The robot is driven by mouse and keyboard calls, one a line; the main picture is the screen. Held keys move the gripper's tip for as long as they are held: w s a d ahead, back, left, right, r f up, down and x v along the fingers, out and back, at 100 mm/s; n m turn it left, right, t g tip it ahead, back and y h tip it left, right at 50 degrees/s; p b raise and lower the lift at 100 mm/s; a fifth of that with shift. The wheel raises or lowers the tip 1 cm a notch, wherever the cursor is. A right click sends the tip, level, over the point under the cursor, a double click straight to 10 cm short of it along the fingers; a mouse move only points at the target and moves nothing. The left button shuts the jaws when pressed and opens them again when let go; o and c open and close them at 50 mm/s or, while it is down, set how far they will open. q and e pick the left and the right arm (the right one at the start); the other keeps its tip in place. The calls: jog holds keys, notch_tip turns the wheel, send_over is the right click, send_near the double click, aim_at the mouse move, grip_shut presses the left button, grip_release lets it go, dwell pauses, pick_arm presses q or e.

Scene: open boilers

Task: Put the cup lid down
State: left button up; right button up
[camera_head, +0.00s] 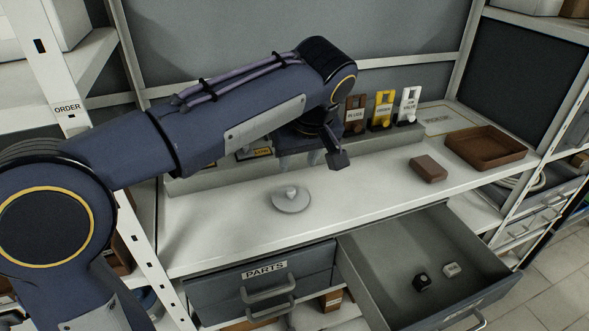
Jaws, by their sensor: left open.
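The cup lid (291,199) is a pale grey disc with a raised knob. It lies flat, knob up, on the white worktop (230,225), left of the middle. My left gripper (326,158) is open, above and to the right of the lid, and apart from it. One dark finger shows clearly; the rest is partly hidden behind my arm. I see no cup; my left arm covers part of the back of the worktop. My right gripper is out of view.
An open grey drawer (385,243) sticks out at the front right, with two small items in it. A brown block (428,168) and a brown tray (484,148) stand on the right. Upright tags, one yellow (382,107), line the back ledge. The front left worktop is clear.

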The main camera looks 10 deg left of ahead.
pick_arm(q)
jog(key=s+a+f+m+h, duration=0.1)
jog(key=s+a+f, duration=0.1)
jog(key=s+a, duration=0.1)
jog(key=s+a+f+m+h, duration=0.1)
jog(key=s+a+f, duration=0.1)
jog(key=s+a, duration=0.1)
jog(key=s+a+f+m+h, duration=0.1)
jog(key=s+a+h, duration=0.1)
jog(key=s, duration=0.3)
jog(key=shift+s+a+f, duration=0.15)
jog(key=shift+a+f, duration=0.05)
jog(key=shift+a, duration=0.25)
jog(key=shift+s+a+f, duration=0.15)
jog(key=shift+a+f, duration=0.05)
jog(key=shift+a, duration=0.2)
jog(key=s+d+f+m+t+h, duration=0.1)
jog(key=s+f+m+h, duration=0.1)
jog(key=s+f, duration=0.7)
jog(key=s, duration=0.3)
jog(key=shift+t, duration=0.4)
jog(key=shift+s, duration=0.1)
